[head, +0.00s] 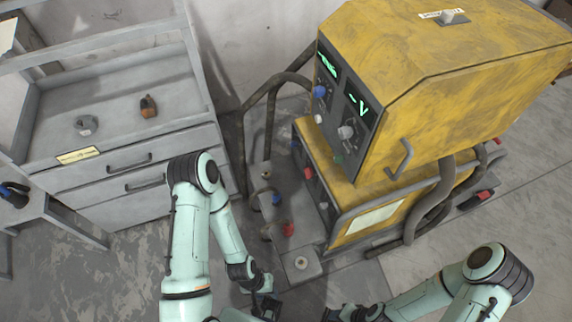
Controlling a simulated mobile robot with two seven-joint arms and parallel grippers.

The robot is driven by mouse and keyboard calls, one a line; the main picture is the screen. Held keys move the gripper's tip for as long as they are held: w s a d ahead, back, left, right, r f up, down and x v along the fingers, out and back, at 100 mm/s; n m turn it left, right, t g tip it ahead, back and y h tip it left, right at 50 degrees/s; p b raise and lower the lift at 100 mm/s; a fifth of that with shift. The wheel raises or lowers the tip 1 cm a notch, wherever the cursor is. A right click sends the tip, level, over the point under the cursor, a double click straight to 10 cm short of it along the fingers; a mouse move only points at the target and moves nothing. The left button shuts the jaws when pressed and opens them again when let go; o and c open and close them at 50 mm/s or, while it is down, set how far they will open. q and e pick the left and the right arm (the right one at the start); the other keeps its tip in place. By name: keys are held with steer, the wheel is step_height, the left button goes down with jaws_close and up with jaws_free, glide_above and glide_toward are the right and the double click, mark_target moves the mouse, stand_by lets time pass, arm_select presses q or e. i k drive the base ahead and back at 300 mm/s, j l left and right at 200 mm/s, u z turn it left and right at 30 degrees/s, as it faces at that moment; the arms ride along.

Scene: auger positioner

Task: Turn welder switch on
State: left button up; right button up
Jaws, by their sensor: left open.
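The welder (440,85) is a worn yellow machine at the upper right, standing on a second yellow unit. Its dark front panel (345,105) has two green-lit displays, a blue knob and a grey knob. A small grey switch or knob (453,17) sits beside a white label on the welder's top; its on or off position cannot be told. My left gripper (267,304) is low at the bottom middle, open and apart from the welder. My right gripper (345,313) is at the bottom edge, partly cut off, and its jaws are unclear.
A grey drawer cabinet (135,165) at the left holds two small items. A bent tube frame (268,100) and thick hoses (440,195) flank the welder. Red and blue connectors (287,229) are low at its front. A grey stand (50,215) is far left.

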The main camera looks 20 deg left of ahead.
mark_target(309, 172)
steer(key=j, duration=0.7)
steer(key=i+j, duration=0.15)
steer(key=j, duration=1.25)
steer(key=i, duration=0.3)
